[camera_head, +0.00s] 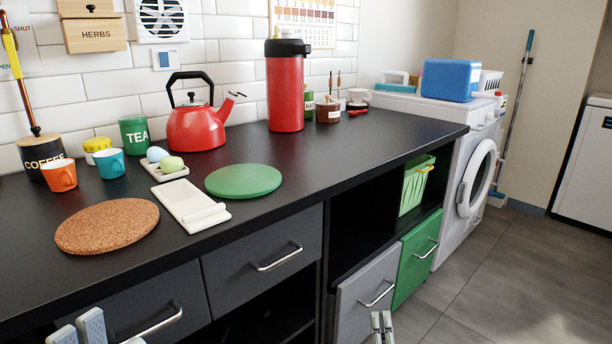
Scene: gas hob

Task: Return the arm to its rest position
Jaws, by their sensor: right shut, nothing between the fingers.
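My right gripper (382,327) shows at the bottom edge, right of the middle. Its two grey fingertips are together with nothing between them. It appears in front of the low grey and green cabinet fronts, apart from the counter objects. My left gripper (78,331) shows at the bottom left corner, in front of a dark drawer. Only its grey finger ends are in view, cut off by the frame edge, so I cannot tell how far it is open. Most of both arms is out of view.
The black counter (290,160) holds a red kettle (197,127), a red flask (285,95), a cork mat (107,226) and a green disc (243,180). Drawer handles (277,257) stick out in front. A washing machine (465,180) stands right; floor (500,285) is clear.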

